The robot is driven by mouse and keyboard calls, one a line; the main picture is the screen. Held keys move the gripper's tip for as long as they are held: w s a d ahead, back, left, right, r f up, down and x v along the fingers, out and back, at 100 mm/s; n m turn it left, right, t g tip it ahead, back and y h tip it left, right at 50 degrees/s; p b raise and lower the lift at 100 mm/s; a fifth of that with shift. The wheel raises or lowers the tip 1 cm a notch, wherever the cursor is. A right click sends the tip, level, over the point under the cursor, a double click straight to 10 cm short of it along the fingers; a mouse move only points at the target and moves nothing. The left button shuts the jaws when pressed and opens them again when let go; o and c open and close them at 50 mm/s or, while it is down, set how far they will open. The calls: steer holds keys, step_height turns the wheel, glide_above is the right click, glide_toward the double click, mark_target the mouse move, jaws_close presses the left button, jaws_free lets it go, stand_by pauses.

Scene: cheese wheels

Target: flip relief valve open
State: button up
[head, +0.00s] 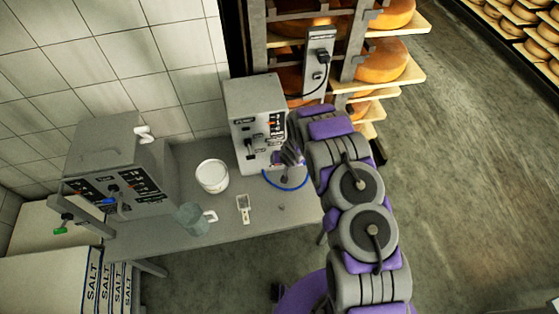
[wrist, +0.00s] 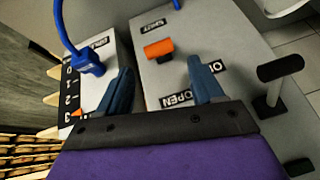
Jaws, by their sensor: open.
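A grey control box (head: 257,118) stands at the right end of the bench in the head view. In the wrist view its face carries an orange valve handle (wrist: 158,48), with a SHUT label (wrist: 153,26) beyond it and an OPEN label (wrist: 178,98) nearer to me. My gripper (wrist: 160,66) is open in front of this face. The orange handle lies between the lines of the two blue fingers, a little beyond their tips, and nothing is held. In the head view my gripper (head: 288,157) is close to the box's right side and partly hidden by the arm.
A blue hose (wrist: 66,30) plugs into the box left of the fingers. A black T-handle (wrist: 280,67) sticks out at right. A white bucket (head: 212,176), a jug (head: 192,217) and a handheld meter (head: 243,208) stand on the bench. Cheese shelves (head: 400,80) rise behind.

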steer(key=v, duration=0.9)
stand_by(0.5)
steer(key=s+d+r+m+g+h+b, duration=0.1)
steer(key=s+d+r+h+b, duration=0.1)
steer(key=s+d+r+b, duration=0.35)
steer(key=s+d+r+m+g+h+b, duration=0.1)
steer(key=s+d+r+h+b, duration=0.15)
steer(key=s+d+r, duration=0.55)
steer(key=s+d+r+g+y+b, duration=0.1)
steer(key=s+r+g+b, duration=0.1)
steer(key=s, duration=1.2)
steer(key=s+d+r+g+y+b, duration=0.1)
steer(key=s+r+g+b, duration=0.2)
steer(key=s, duration=1.2)
steer(key=r+b, duration=0.2)
steer(key=b, duration=0.2)
steer(key=shift+s, duration=0.35)
